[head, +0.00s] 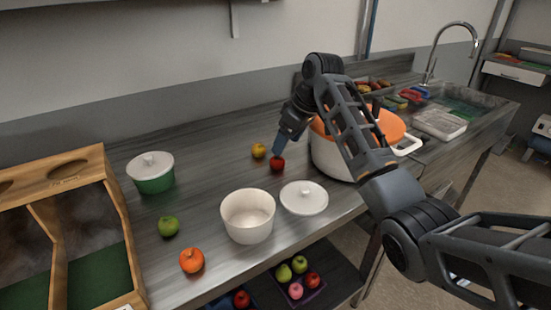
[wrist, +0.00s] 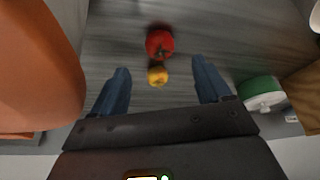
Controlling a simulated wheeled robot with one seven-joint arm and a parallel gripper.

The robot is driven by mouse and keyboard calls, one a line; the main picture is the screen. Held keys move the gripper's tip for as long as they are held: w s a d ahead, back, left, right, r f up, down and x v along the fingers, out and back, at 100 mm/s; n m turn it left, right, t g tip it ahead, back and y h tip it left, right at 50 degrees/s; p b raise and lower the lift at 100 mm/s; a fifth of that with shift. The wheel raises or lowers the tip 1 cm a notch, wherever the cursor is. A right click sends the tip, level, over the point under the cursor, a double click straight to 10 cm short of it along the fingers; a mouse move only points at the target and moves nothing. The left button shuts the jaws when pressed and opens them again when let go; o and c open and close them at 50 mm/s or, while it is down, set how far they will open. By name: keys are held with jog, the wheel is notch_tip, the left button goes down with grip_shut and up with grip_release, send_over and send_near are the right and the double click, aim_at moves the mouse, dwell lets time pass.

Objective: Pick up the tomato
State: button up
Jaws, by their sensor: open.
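The red tomato (head: 277,164) sits on the grey counter, left of the large white and orange pot. It also shows in the wrist view (wrist: 160,43), beyond the fingertips and roughly centred between them. My gripper (head: 278,150) points down with its blue fingers just above the tomato in the head view, hiding its top edge. In the wrist view my gripper (wrist: 160,65) is open, with nothing held between the fingers. I cannot tell the exact height gap.
A yellow fruit (head: 258,151) lies close left of the tomato. The large pot (head: 335,158) stands close right. A green lidded pot (head: 152,173), green fruit (head: 168,226) and orange fruit (head: 192,260) are further left.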

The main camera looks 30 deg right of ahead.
aim_at(278, 159)
jog(key=shift+p+x, duration=0.35)
jog(key=shift+x, duration=3.55)
jog(key=shift+c, duration=0.3)
jog(key=c, duration=1.1)
